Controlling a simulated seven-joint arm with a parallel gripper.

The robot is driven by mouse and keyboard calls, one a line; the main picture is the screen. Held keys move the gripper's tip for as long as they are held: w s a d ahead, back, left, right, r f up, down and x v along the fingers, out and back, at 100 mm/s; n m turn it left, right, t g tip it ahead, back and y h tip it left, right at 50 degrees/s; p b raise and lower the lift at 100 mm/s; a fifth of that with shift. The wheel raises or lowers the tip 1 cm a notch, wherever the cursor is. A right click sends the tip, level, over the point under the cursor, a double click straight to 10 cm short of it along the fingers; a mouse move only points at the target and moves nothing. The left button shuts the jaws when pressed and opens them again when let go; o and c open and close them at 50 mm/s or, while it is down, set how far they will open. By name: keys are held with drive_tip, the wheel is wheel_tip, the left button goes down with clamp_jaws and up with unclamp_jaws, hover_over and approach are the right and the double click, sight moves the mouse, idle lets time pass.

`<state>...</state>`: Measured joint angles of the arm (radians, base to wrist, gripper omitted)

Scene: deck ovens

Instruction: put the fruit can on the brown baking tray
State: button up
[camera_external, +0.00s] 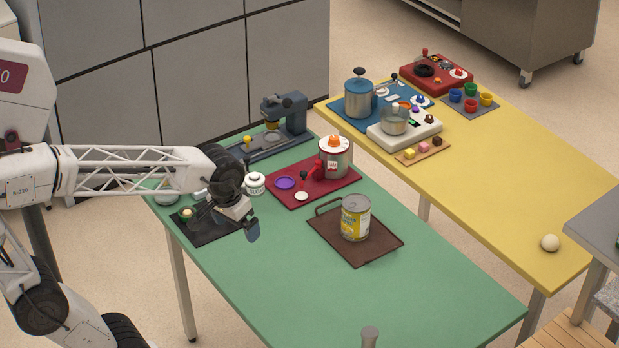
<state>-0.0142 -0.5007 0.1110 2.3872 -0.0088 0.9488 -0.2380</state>
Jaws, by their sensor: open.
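The fruit can (355,218), a silver can with a yellow and white label, stands upright on the brown baking tray (373,250). The tray lies on the green table and has a handle at its upper left side. My gripper (252,232) is to the left of the tray, above the green table near a black mat. It is open and apart from the can. Nothing shows between its fingers, though they are small and dark in this view.
On the green table (270,285), a red mat (328,187) holds a red-and-silver canister (334,157). A dark coffee machine (286,115) stands behind. A black mat (205,229) lies beside my gripper. A grey cylinder (370,336) shows at the bottom edge. The table's front part is mostly clear.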

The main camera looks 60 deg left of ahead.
drive_tip(key=s+f+m, duration=0.2)
drive_tip(key=s+m, duration=0.1)
drive_tip(key=s, duration=0.5)
drive_tip(key=shift+d+f, duration=0.25)
drive_tip(key=shift+d, duration=0.15)
drive_tip(key=shift+s, duration=0.1)
idle(0.6)
